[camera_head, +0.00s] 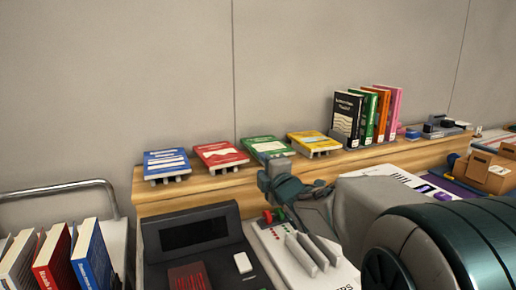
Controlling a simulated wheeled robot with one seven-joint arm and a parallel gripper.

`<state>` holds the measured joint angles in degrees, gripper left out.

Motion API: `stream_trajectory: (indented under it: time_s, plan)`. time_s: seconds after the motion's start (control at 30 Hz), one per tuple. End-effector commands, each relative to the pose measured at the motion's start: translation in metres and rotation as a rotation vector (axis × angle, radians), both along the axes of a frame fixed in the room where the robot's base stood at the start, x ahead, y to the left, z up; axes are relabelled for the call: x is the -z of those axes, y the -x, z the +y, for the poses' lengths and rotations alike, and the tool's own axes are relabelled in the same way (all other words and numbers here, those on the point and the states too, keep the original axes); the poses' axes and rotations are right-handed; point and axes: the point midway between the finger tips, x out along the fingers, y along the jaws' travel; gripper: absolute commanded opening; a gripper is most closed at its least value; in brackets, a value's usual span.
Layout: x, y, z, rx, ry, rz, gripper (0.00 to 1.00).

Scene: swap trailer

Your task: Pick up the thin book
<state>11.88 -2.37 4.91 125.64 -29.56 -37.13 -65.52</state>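The frame does not make clear which book is the thin one. Blue (167,163), red (221,155), green (266,149) and yellow (314,141) books lie flat on small stands along a wooden ledge. Upright black (346,115), green (373,113), orange (382,112) and pink (395,112) books stand to the right; the pink and orange ones show narrow edges. My gripper (277,180) is in front of the green flat book, partly overlapping it in the picture. Its fingers are seen edge-on, so their opening is unclear. No book shows in its grasp.
A cart at lower left holds upright white (19,261), red (54,265) and blue (91,259) books beside a metal rail (70,187). A dark device (194,235) and a white tray (289,262) stand below the ledge (215,188). Cardboard boxes (484,173) are at right.

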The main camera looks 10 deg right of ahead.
Motion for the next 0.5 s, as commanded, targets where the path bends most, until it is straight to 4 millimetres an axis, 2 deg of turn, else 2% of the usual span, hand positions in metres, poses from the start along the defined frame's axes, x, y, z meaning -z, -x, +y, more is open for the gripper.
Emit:
stream_trajectory:
  time_s: [0.23,0.5]
  plan:
    - [0.0,-0.015,0.0,0.0,-0.001,0.001,0.36]
    - [-0.002,-0.051,0.0,-0.001,-0.002,0.001,0.36]
